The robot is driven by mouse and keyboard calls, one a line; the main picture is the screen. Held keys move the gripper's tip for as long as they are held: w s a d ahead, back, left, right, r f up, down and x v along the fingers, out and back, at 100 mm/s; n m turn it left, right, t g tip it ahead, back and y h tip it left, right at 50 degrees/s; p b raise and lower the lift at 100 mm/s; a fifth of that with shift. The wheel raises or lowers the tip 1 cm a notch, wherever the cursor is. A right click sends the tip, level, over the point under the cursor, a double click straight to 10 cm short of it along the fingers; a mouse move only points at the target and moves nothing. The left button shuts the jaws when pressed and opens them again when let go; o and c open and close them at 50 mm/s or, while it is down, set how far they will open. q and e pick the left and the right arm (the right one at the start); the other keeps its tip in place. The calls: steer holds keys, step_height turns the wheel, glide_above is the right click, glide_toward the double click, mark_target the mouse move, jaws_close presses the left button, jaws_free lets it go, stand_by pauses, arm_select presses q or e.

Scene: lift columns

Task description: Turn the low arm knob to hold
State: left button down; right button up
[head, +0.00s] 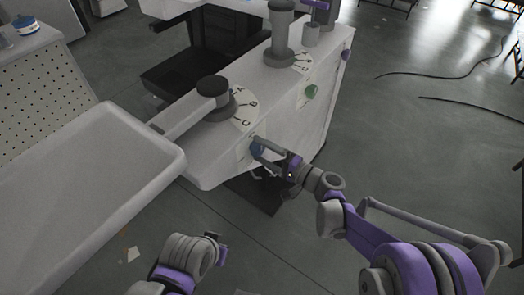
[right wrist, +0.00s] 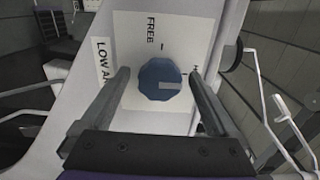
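The low arm knob is blue and faceted, on the white unit's side; it shows in the head view (head: 257,149) and the right wrist view (right wrist: 160,79). Its pale pointer bar points right in the wrist view, toward a word starting with H that the finger partly hides. The label plate (right wrist: 178,30) reads FREE above the knob; a LOW A... label (right wrist: 102,60) is partly covered. My right gripper (right wrist: 158,76) is open, one finger on each side of the knob, with visible gaps. My left gripper (head: 220,248) is low in the head view, away from the unit; its fingers are unclear.
Two grey columns with dial plates stand on top. A white tray-like surface (head: 95,160) is at the left. Cables (head: 440,75) lie on the otherwise open floor at right.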

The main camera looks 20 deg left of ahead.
arm_select(q)
steer(key=shift+r+p, duration=0.45)
steer(key=shift+r, duration=0.1)
arm_select(e)
steer(key=v, duration=1)
steer(key=shift+d, duration=0.4)
steer(key=shift+s, duration=0.2)
steer(key=s+d+f+n+g+h, duration=0.1)
steer(key=s+d+f+n+h, duration=0.15)
steer(key=s+d+h, duration=0.8)
steer(key=s+d+f+n+g+h, duration=0.1)
steer(key=s+d+f+n+h, duration=0.15)
steer(key=s+d+h, duration=0.75)
arm_select(q)
step_height(320, 180, up, 21)
steer(key=w+t+p, duration=0.1)
steer(key=p, duration=1.7)
steer(key=shift+w+f, duration=0.15)
steer(key=shift+w, duration=0.2)
arm_select(e)
step_height(320, 180, up, 21)
steer(key=s+d+t+y, duration=0.1)
steer(key=s+y, duration=0.1)
steer(key=y, duration=0.1)
steer(key=shift+d+f+m, duration=0.15)
steer(key=shift+d+m, duration=0.15)
steer(key=shift+m, duration=0.1)
